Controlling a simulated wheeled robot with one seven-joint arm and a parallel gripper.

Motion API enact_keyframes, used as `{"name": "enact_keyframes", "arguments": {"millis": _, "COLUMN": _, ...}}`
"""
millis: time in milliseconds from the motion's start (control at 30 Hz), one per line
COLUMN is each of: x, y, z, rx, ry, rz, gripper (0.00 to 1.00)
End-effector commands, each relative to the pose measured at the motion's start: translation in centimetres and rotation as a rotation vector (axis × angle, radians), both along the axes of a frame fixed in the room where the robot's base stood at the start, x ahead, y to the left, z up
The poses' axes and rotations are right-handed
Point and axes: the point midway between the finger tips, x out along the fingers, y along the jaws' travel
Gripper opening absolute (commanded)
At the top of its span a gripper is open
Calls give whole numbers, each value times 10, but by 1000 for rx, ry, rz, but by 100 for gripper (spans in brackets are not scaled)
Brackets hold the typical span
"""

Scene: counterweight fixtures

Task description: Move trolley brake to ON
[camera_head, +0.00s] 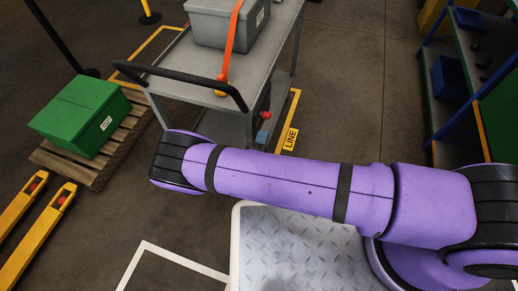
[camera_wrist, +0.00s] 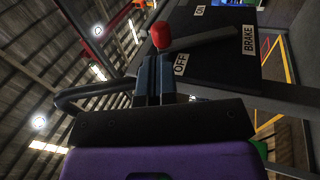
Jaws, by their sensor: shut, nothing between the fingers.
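In the wrist view, the trolley brake's dark panel (camera_wrist: 208,72) carries an OFF label (camera_wrist: 181,65), an ON label (camera_wrist: 200,10) and a BRAKE label (camera_wrist: 248,38). A grey lever (camera_wrist: 207,42) runs across it toward a red knob (camera_wrist: 161,36). The knob lies nearer OFF than ON. My gripper (camera_wrist: 154,62) is shut and empty, its fingertips just below the knob in the picture. I cannot tell whether they touch it.
The trolley has a black handle (camera_head: 180,77) and bears a grey bin (camera_head: 212,22) with an orange strap (camera_head: 232,42). A green box (camera_head: 75,118) sits on a pallet (camera_head: 98,168) at left, near yellow forks (camera_head: 42,232). Shelving (camera_head: 480,100) stands at right. Floor between trolley and shelving is clear.

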Motion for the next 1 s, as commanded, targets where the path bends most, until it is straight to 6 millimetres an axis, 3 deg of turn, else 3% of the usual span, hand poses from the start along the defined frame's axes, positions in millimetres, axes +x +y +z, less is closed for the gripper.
{"name": "enact_keyframes", "arguments": {"millis": 300, "x": 36, "y": -12, "z": 14, "rx": 0, "ry": 0, "rz": -1, "gripper": 0}}
{"name": "enact_keyframes", "arguments": {"millis": 800, "x": 42, "y": -13, "z": 17, "rx": 1, "ry": 4, "rz": 1, "gripper": 0}}
{"name": "enact_keyframes", "arguments": {"millis": 1000, "x": 49, "y": -15, "z": 26, "rx": 33, "ry": 84, "rz": 0, "gripper": 0}}
